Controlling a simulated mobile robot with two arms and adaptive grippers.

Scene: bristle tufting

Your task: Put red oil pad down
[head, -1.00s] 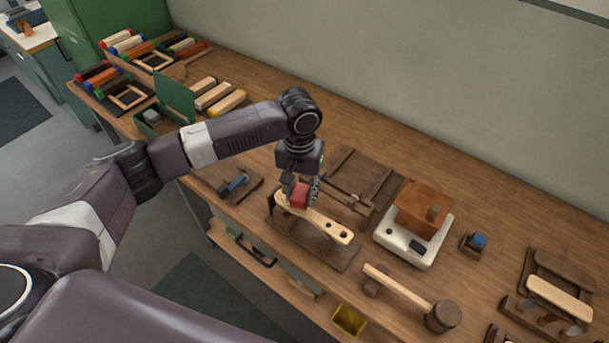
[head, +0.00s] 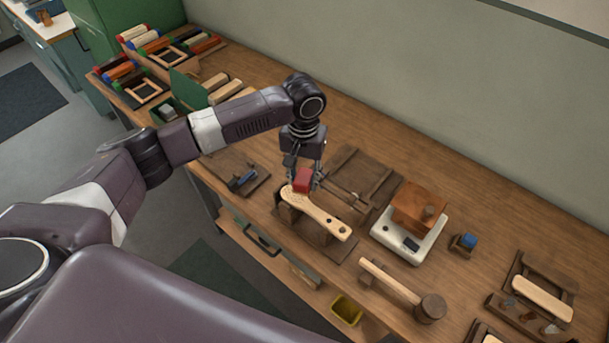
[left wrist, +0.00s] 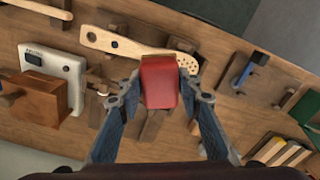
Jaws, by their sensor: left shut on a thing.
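The red oil pad (head: 304,180) is a small red block between the fingers of my left gripper (head: 303,178). In the left wrist view the pad (left wrist: 159,82) sits between both fingertips, with the gripper shut on it. It is held over or just beside the perforated head of a pale wooden brush (head: 318,212), which lies on a dark wooden holder (head: 326,244). Whether the pad touches the brush I cannot tell. My right gripper is not in view.
A white scale (head: 408,239) with an orange-brown wooden box (head: 418,205) stands to the right. A mallet (head: 402,290) lies near the front edge. A small blue-topped block (head: 467,241) is further right. A green box (head: 188,88) and wooden blocks stand at the left.

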